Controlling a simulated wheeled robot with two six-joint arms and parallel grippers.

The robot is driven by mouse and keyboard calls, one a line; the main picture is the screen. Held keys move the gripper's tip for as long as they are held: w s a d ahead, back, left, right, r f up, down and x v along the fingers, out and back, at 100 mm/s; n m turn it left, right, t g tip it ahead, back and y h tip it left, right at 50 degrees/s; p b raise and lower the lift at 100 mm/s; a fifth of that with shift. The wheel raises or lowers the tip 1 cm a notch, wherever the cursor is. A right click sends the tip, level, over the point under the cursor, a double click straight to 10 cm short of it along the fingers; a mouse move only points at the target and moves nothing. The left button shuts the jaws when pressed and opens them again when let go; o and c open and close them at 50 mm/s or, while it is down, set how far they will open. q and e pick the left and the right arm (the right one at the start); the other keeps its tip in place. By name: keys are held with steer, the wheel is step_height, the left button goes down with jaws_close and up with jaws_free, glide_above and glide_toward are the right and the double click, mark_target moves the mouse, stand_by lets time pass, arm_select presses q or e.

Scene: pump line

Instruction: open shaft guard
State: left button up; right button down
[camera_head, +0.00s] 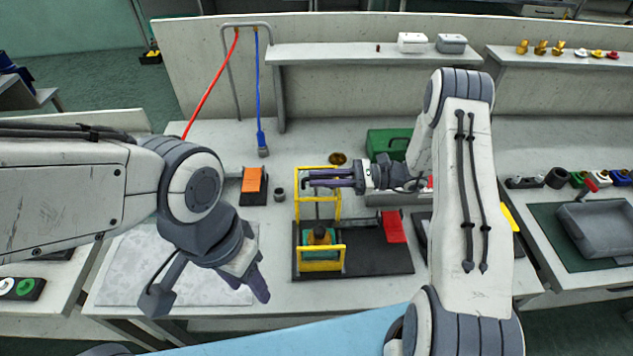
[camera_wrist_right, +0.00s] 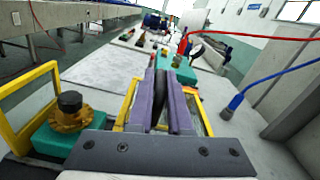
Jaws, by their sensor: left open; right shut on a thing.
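The shaft guard is a yellow frame (camera_head: 318,207) standing upright on a dark base plate (camera_head: 375,250) in the head view. My right gripper (camera_head: 330,180) is shut at the guard's upper part. In the right wrist view its purple fingers (camera_wrist_right: 162,100) close on a dark piece, with yellow guard bars (camera_wrist_right: 130,105) on both sides. A lower yellow bar (camera_head: 320,265) stands in front of a green block (camera_head: 318,242) with a brass and black fitting (camera_wrist_right: 70,112). My left gripper (camera_head: 250,280) is open and empty, left of the base plate.
A red block (camera_head: 394,227) lies on the plate's right side. An orange-topped block (camera_head: 254,182) and a small grey cup (camera_head: 279,194) stand left of the guard. A green case (camera_head: 388,143) stands behind. A blue hose (camera_head: 258,95) hangs at the back left.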

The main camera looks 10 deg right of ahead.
steer(key=c, duration=0.9)
jaws_free()
steer(key=shift+s+d, duration=0.1)
steer(key=d+b, duration=0.1)
steer(key=d, duration=0.2)
steer(key=s+d+b, duration=0.1)
steer(key=d, duration=0.2)
steer(key=d+b, duration=0.1)
steer(key=d, duration=0.3)
steer(key=shift+s+d, duration=0.1)
steer(key=shift+s, duration=0.15)
